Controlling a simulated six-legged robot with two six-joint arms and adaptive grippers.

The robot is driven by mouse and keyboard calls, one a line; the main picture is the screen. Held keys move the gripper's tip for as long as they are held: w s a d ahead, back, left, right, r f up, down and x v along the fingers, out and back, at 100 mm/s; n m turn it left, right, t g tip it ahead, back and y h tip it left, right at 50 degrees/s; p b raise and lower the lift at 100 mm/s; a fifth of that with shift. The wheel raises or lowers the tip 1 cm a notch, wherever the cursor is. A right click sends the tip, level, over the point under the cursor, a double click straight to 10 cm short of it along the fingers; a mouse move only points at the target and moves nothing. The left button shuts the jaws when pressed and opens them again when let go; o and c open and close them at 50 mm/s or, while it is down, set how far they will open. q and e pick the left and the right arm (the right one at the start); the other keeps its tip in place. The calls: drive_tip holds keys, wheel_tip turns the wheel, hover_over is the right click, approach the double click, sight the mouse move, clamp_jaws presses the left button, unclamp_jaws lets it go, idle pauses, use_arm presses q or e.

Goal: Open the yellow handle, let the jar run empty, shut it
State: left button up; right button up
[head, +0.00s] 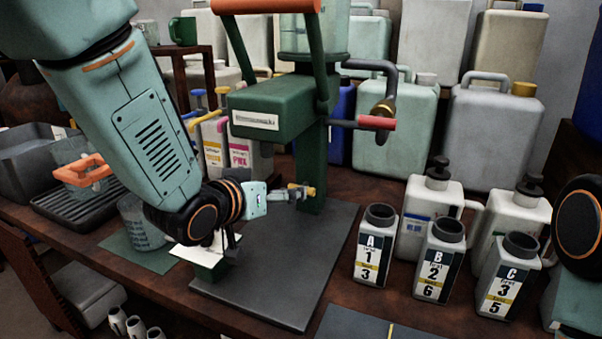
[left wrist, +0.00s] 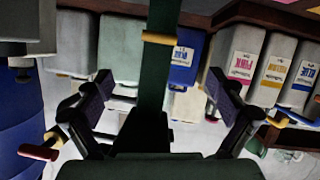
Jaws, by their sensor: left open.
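A clear jar (head: 312,28) sits on top of the green stand (head: 268,125). A small yellow handle (head: 308,190) shows in front of the lower part of the stand's post. In the left wrist view a yellow bar (left wrist: 160,39) crosses that post beyond my fingertips. My left gripper (head: 288,195) is near the small handle; in the left wrist view (left wrist: 158,88) its two fingers are wide apart with nothing held. A bent outlet pipe with a red handle (head: 376,122) is right of the stand. I cannot see the jar's liquid level clearly. My right gripper is out of view.
Bottles A (head: 376,245), B (head: 440,260) and C (head: 508,277) stand at the right. Labelled jugs (head: 240,155) stand left of the stand. A glass beaker (head: 140,225) is on a green mat at left.

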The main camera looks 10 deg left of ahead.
use_arm(q)
drive_tip(key=x, duration=1.2)
drive_tip(key=shift+s+f, duration=0.1)
drive_tip(key=shift+s, duration=0.1)
